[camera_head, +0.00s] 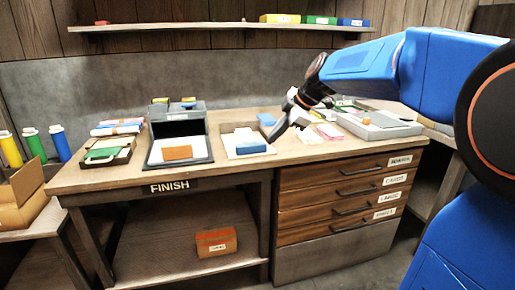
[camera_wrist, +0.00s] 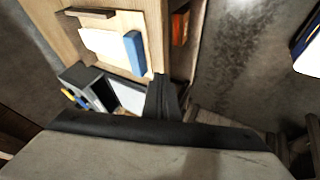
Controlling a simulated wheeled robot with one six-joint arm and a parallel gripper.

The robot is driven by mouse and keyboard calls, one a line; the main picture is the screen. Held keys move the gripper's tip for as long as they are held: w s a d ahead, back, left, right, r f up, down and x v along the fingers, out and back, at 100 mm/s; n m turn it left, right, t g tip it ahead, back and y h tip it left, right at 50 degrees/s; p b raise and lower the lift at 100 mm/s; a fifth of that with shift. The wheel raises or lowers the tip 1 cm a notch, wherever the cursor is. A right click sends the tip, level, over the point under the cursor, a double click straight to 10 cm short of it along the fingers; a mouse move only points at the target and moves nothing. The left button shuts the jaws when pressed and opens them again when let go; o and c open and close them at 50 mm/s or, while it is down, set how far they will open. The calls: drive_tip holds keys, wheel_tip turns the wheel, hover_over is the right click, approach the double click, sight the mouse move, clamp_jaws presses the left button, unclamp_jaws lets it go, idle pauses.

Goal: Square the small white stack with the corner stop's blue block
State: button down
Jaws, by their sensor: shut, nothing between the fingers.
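The small white stack (camera_wrist: 103,46) lies on a pale board (camera_wrist: 155,30) in the wrist view. The blue block (camera_wrist: 135,53) stands at the stack's right side there, very close to it; I cannot tell whether they touch. A brown bar (camera_wrist: 90,13) lies beyond the stack. In the head view, the blue block (camera_head: 250,149) is at the front of the board, with the white stack (camera_head: 243,135) behind it. My gripper (camera_head: 274,138) is shut and empty, above the table just right of the board. Its dark fingers (camera_wrist: 163,97) show low in the wrist view.
A dark open case (camera_head: 180,145) with an orange-brown block stands left of the board. Another blue item (camera_head: 267,119) lies behind it. White and pink stacks (camera_head: 328,132) and a grey tray (camera_head: 378,124) are to the right. The table's front edge is close to the board.

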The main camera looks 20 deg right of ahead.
sight(253, 139)
drive_tip(key=x, duration=0.3)
drive_tip(key=w+x, duration=0.1)
drive_tip(key=x, duration=0.3)
drive_tip(key=w+r+x, duration=0.1)
drive_tip(key=x, duration=0.3)
drive_tip(key=shift+w+d+f, duration=0.1)
drive_tip(key=shift+w+d, duration=0.05)
drive_tip(key=shift+w, duration=0.6)
drive_tip(key=w, duration=0.5)
drive_tip(key=shift+w, duration=0.65)
